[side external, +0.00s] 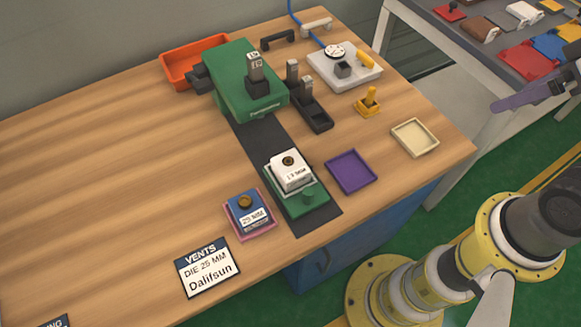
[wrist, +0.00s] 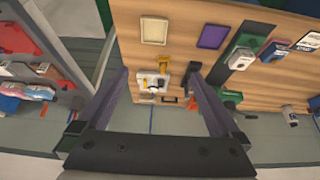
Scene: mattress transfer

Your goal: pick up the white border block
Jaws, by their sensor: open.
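A white block (side external: 291,171) with a dark round spot on top and a dark-lettered label sits on a green base (side external: 301,197) on the dark strip. In the wrist view the white block (wrist: 240,58) is at the upper right, partly unclear at this size. My gripper (wrist: 157,75) is open and empty, its two purple fingers spread wide.
A blue block labelled 25 MM (side external: 248,215) sits in a pink tray left of the white block. A purple tray (side external: 351,171) and a cream tray (side external: 415,137) lie to its right. A green press (side external: 243,80) stands behind it.

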